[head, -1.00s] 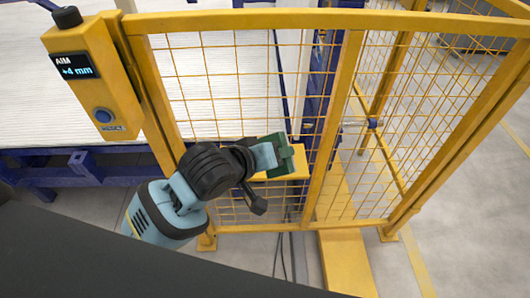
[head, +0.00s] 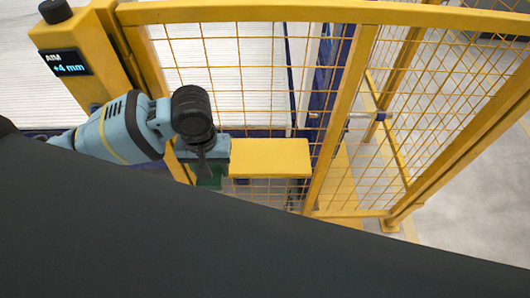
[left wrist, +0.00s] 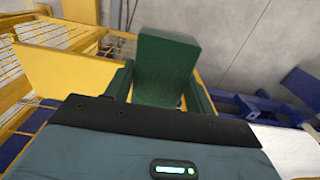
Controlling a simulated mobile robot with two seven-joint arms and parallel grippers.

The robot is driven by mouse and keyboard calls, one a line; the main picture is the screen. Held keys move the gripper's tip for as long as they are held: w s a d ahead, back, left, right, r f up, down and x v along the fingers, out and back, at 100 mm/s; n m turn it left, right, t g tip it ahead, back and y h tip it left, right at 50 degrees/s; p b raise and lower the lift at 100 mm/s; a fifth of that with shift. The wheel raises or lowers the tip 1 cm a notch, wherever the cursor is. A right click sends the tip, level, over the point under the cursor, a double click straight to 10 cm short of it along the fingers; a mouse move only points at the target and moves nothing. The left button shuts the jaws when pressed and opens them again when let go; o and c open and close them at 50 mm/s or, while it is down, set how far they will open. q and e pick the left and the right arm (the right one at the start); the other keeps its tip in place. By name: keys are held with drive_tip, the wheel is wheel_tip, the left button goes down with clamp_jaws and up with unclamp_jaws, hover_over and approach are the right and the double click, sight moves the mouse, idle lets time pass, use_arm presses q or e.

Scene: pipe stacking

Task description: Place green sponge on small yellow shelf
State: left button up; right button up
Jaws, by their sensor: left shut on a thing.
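The green sponge (left wrist: 165,62) shows in the left wrist view as a green block standing up between the jaws. My left gripper (left wrist: 158,95) is shut on it, with a green finger on each side. In the head view, my left gripper (head: 212,172) is just left of the small yellow shelf (head: 268,157), whose flat top is bare. Only a little green shows there below the gripper, and sponge and fingers are hard to tell apart. The shelf appears as a yellow panel (left wrist: 65,82) at the left of the wrist view. My right gripper is not in view.
A yellow mesh fence (head: 235,75) stands around the shelf, with a thick yellow post (head: 340,115) to its right. A yellow control box (head: 70,55) reading +4 mm is at upper left. Grey floor lies open at far right.

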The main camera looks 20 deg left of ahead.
use_arm(q)
hover_over(265, 156)
drive_tip(key=shift+s+a+f, duration=0.1)
drive_tip(key=shift+f, duration=2.4)
drive_tip(key=o, duration=1)
